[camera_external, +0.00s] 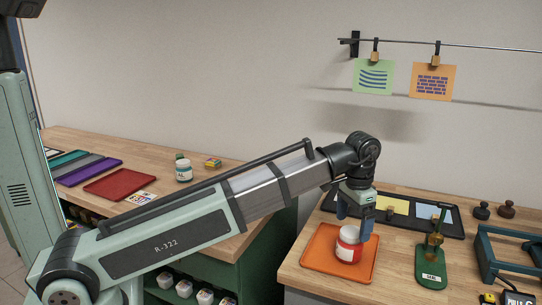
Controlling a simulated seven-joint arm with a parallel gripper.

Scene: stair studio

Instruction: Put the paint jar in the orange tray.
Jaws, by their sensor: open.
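The orange tray (318,250) lies on the right-hand wooden bench. A red and white jar (347,250), which looks like the paint jar, stands upright in the tray. My gripper (355,222) points down at the jar and is open. One blue finger is at the jar's right side, overlapping it in view; the other is at its upper left. I cannot tell whether either finger touches the jar.
A white jar with a teal label (184,171) and a red tray (119,185) are on the left bench.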

